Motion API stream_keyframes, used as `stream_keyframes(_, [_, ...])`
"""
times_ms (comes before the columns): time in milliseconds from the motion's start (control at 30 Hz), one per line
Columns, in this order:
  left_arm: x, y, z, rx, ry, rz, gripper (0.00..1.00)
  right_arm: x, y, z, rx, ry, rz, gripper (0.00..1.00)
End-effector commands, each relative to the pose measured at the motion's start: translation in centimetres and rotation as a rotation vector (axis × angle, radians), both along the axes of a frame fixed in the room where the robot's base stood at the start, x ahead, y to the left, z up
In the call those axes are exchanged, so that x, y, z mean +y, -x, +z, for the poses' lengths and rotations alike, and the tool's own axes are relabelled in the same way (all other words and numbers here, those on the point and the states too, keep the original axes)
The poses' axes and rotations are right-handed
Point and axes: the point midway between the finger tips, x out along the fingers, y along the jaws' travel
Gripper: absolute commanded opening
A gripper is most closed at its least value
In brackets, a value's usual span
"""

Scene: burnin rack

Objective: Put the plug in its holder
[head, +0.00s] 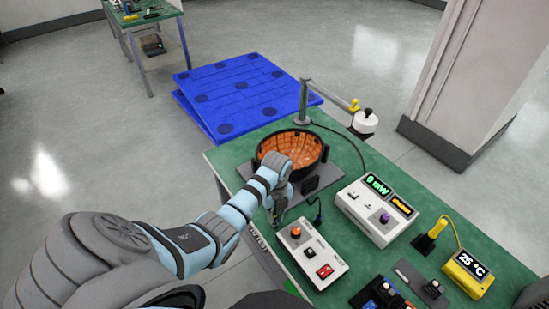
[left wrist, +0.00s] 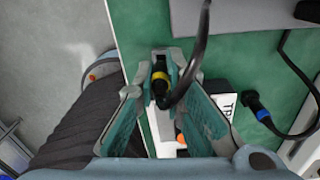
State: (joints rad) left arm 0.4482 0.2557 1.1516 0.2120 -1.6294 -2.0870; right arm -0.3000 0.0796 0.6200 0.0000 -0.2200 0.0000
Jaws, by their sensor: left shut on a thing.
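My left gripper (head: 277,212) is low over the near left edge of the green bench, left of the white box with the red switch. In the left wrist view its fingers (left wrist: 161,62) are shut on a black plug with a yellow ring (left wrist: 160,76). A thick black cable runs from the plug up past the fingers. In the head view the gripper and arm mostly hide the plug. A holder for the plug cannot be told for sure in either view. My right gripper is not in view.
The white box (head: 318,268) is close by; a second, blue-ringed plug (left wrist: 258,106) sits at it. A round orange-lined bowl (head: 318,146) stands on a grey plate behind. A power meter (head: 380,213) and yellow thermometer (head: 468,275) are right. Bare bench lies between.

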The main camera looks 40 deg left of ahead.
Motion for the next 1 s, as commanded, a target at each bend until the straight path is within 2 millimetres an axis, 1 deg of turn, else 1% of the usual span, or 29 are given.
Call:
stream_keyframes(200, [0.0,0.0,0.04,0.0,0.0,-0.001,0.0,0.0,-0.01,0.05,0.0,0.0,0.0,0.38])
stream_keyframes(400, [-0.02,0.0,0.16,0.001,0.001,-0.038,0.0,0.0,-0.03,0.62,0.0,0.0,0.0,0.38])
stream_keyframes(867, [-0.02,0.0,0.05,0.001,0.001,-0.044,0.0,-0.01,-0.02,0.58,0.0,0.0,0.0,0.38])
stream_keyframes(1000, [-0.03,0.02,0.16,0.001,0.001,-0.049,0.0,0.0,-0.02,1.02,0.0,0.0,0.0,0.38])
